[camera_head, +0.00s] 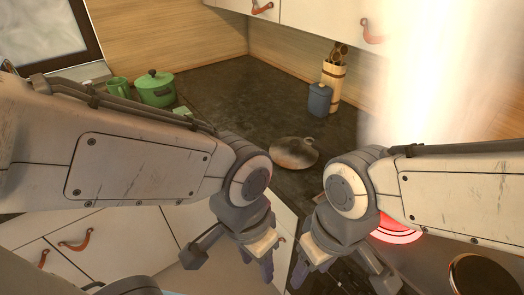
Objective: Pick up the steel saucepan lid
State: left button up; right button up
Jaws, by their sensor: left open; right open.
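The steel saucepan lid (293,154) is a round, shiny grey-brown disc with a small knob near its back edge. It lies on the dark countertop (235,95), beyond my two grippers. My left gripper (256,263) points down, open and empty, nearer to me than the lid and a little to its left. My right gripper (312,268) also points down, open and empty, nearer to me and slightly to the right. Neither gripper touches the lid. The lid's surface shows almost whole between my arms.
A green pot (155,91) and green mug (117,88) stand at the back left. A blue canister (320,99) and a wooden utensil holder (333,78) stand behind the lid. A red glowing ring (402,231) shows below my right arm. The counter around the lid looks clear.

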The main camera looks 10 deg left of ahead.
aim_at(287, 152)
jog(key=u, duration=0.05)
jog(key=k, duration=1.25)
jog(key=u, duration=0.6)
jog(key=i, duration=0.5)
jog(key=u, duration=0.6)
jog(key=i, duration=1.4)
jog(key=z, duration=1.15)
jog(key=i, duration=0.5)
jog(key=z, duration=0.45)
